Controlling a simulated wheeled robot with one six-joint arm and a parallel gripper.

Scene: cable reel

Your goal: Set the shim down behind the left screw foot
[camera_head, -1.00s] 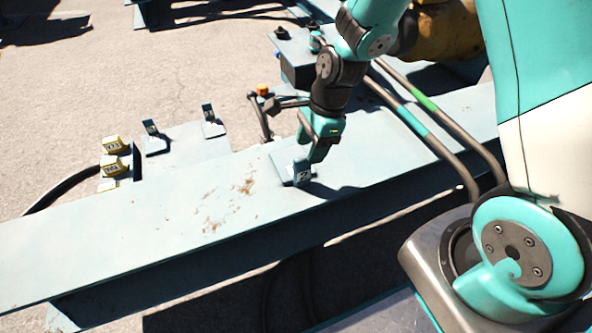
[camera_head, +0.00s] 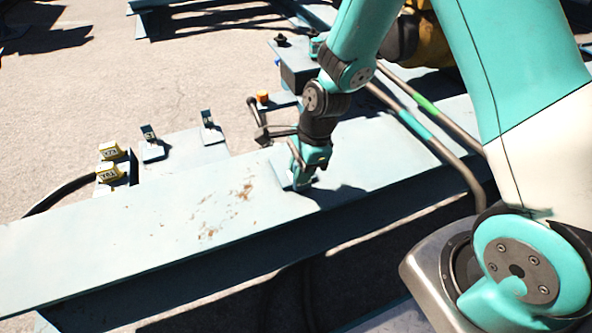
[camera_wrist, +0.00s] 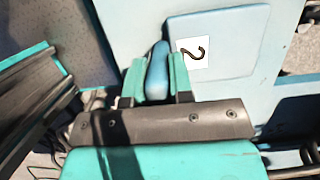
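The shim, a pale blue plate with an upright rounded tab and a white label marked 2 (camera_wrist: 232,42), appears at the top of the wrist view. In the head view it lies on the long pale blue beam (camera_head: 120,233), mostly hidden behind my gripper (camera_head: 301,186). In the wrist view my gripper (camera_wrist: 158,82) has its teal fingers on both sides of the tab, with no clear gap. I cannot see the shim lifted off the beam. I cannot make out with certainty which part is the left screw foot.
Two small tabbed plates (camera_head: 152,150) (camera_head: 210,133) stand on a pale plate behind the beam. An orange-capped piece (camera_head: 262,97) and dark bars stand behind my gripper. The beam's left stretch is clear.

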